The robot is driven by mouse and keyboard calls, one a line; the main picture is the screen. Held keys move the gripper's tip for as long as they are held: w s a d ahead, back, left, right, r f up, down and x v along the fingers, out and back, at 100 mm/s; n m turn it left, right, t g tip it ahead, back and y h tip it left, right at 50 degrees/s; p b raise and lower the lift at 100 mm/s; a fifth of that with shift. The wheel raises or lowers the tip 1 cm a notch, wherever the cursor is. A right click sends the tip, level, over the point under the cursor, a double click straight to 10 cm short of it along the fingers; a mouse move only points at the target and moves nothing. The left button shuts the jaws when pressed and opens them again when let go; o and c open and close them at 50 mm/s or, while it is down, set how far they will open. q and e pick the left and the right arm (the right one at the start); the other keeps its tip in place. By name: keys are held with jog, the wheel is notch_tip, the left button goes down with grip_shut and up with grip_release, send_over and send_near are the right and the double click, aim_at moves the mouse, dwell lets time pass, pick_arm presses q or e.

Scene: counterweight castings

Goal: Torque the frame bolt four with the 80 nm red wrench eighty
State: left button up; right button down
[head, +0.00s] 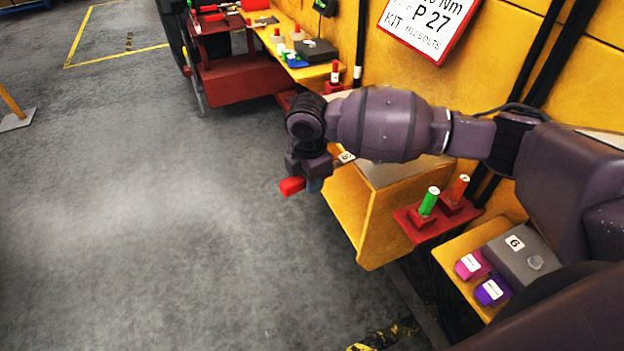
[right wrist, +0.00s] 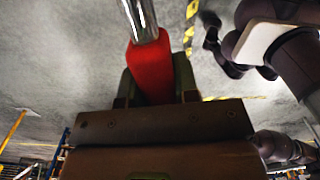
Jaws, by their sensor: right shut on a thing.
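My right gripper (head: 308,178) hangs over the open floor at the end of the arm that comes in from the right. It is shut on the red wrench (head: 291,186). In the right wrist view, the wrench's red handle (right wrist: 152,72) sits between the fingers of the right gripper (right wrist: 157,85), and its chrome shaft runs out of the top edge. No marking on the wrench is readable. I cannot pick out frame bolt four in either view. My left gripper does not show.
A yellow frame (head: 372,225) stands just right of the gripper. A red holder (head: 420,228) carries upright green (head: 429,201) and orange (head: 459,188) handles. A grey box (head: 521,250) marked 6 is at lower right. A red-edged sign (head: 430,25) hangs above.

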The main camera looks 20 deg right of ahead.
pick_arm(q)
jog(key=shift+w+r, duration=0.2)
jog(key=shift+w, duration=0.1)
pick_arm(e)
jog(key=shift+w+r, duration=0.1)
jog(key=shift+w, duration=0.25)
jog(key=shift+w+a+m, duration=0.15)
jog(key=shift+w+m, duration=0.35)
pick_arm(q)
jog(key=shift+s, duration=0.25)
pick_arm(e)
jog(key=shift+w, duration=0.3)
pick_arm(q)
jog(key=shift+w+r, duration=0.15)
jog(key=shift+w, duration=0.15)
pick_arm(e)
jog(key=shift+w+a+m, duration=0.1)
jog(key=shift+w+m, duration=0.4)
jog(key=shift+w, duration=0.5)
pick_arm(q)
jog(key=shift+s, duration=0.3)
